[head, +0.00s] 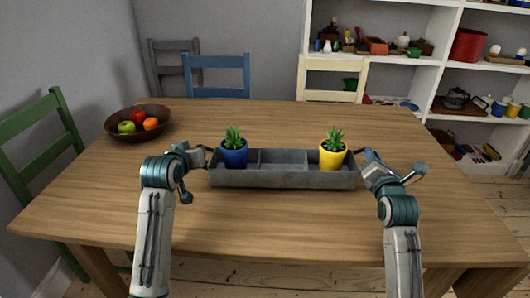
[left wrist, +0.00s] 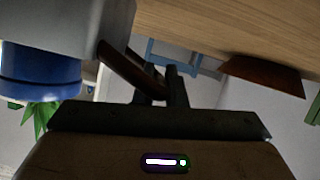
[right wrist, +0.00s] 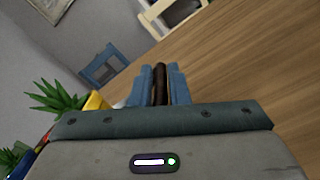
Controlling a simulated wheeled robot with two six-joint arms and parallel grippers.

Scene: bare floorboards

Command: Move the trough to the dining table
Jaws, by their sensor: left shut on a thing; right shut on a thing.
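The long grey trough (head: 285,183) is over the near-middle of the wooden dining table (head: 300,220); I cannot tell whether it touches the top. It looks level and has compartments. A blue pot with a green plant (head: 234,155) stands in its left part, a yellow pot with a plant (head: 332,154) in its right part. My left gripper (head: 205,152) is shut on the left dark handle, which shows in the left wrist view (left wrist: 125,68). My right gripper (head: 363,155) is shut on the right dark handle, seen between the fingers in the right wrist view (right wrist: 160,85).
A brown bowl of fruit (head: 138,125) stands at the table's far left. A green chair (head: 45,150) is at the left; blue (head: 218,68), grey (head: 172,60) and cream (head: 332,75) chairs are behind. White shelves (head: 445,50) stand back right. The table right of the trough is clear.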

